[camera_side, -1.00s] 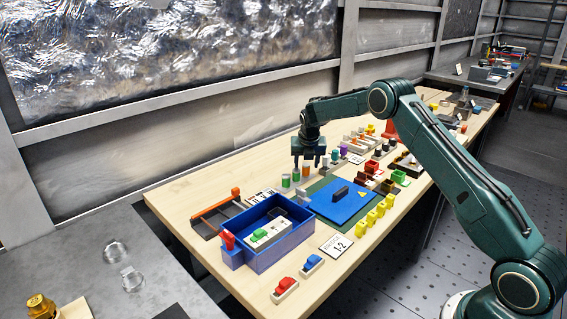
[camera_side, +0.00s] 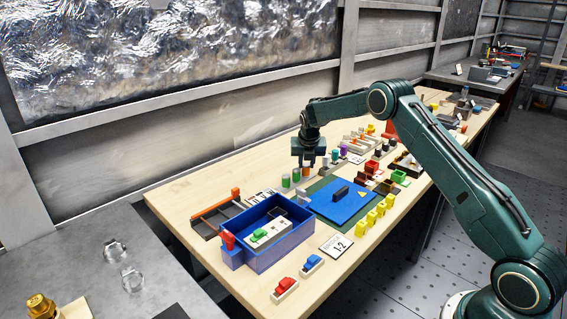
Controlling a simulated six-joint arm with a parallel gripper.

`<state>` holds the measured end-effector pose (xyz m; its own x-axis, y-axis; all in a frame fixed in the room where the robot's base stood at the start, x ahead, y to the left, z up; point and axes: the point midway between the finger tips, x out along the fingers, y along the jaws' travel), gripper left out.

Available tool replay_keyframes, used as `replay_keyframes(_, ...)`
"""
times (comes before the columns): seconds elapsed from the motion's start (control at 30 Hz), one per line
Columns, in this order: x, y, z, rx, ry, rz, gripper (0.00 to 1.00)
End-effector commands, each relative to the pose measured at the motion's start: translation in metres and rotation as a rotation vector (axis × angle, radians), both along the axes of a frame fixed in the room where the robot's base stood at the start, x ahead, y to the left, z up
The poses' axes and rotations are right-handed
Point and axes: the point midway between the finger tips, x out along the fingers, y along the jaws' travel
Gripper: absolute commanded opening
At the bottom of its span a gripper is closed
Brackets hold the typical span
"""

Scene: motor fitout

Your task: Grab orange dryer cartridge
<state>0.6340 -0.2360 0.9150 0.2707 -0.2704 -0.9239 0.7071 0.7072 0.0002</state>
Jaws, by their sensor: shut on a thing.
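The orange dryer cartridge (camera_side: 306,171) stands in the row of coloured cartridges near the middle of the table. My gripper (camera_side: 307,163) is straight above it, pointing down, with its fingers closed around the cartridge's upper part. The lower part of the cartridge shows below the fingers. A green cartridge (camera_side: 286,181) and another cartridge (camera_side: 296,175) stand just to its left. Whether the orange cartridge still touches its holder is too small to tell.
A blue open box (camera_side: 240,258) with a white tray inside stands at front left. A blue plate with a dark handle (camera_side: 345,205) lies in front of the gripper. Yellow parts (camera_side: 371,217) line the right edge. Purple and teal cartridges (camera_side: 336,156) stand close on the right.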

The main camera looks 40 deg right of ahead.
Motion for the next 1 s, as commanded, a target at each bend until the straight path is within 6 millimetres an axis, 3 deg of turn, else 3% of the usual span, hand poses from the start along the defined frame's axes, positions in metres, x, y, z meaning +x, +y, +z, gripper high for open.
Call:
replay_keyframes(0.37,0.001,0.000,0.019,-0.001,-0.002,0.000,0.03)
replay_keyframes(0.8,0.001,0.000,0.083,-0.001,-0.003,0.000,0.03)
replay_keyframes(1.0,0.001,0.000,0.098,-0.001,-0.001,0.000,0.03)
